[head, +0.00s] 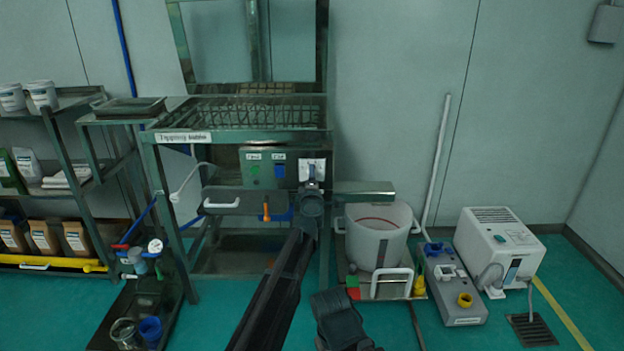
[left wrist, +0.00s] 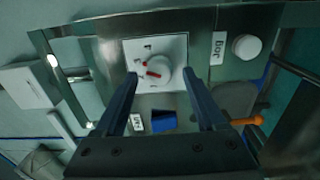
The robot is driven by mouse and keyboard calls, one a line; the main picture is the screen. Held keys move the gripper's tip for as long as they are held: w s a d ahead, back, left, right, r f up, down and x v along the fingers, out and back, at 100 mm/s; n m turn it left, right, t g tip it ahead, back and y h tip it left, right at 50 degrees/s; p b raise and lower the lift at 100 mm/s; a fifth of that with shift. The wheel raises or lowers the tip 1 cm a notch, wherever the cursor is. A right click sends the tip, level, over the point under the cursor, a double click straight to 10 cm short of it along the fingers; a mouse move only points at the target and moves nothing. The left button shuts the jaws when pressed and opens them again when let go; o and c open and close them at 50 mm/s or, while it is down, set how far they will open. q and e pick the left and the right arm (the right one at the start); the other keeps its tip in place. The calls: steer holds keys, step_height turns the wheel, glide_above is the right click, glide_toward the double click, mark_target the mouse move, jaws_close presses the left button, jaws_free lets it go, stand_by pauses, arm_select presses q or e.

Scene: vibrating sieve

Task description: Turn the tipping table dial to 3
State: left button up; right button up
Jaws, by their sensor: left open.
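The tipping table (head: 235,137) is a green-grey metal frame with a name label at its upper left. Its dial (left wrist: 160,70) is a white round knob with a red mark on a white numbered plate (left wrist: 133,47). A 4 is readable above the knob, but I cannot tell which number the mark points to. The plate (head: 313,165) also shows in the head view, with the knob mostly hidden by my gripper. My left gripper (head: 312,184) is in front of it. In the left wrist view my left gripper (left wrist: 160,76) is open, fingertips either side of the knob, contact unclear.
A blue button (left wrist: 163,121) and a white round knob (left wrist: 246,47) are near the dial. A grey shelf with an orange handle (head: 266,212) is below. A white bucket (head: 377,240) and a white machine (head: 500,245) stand right. Shelves with containers are left.

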arm_select(q)
steer(key=s, duration=1.3)
steer(key=shift+s, duration=0.1)
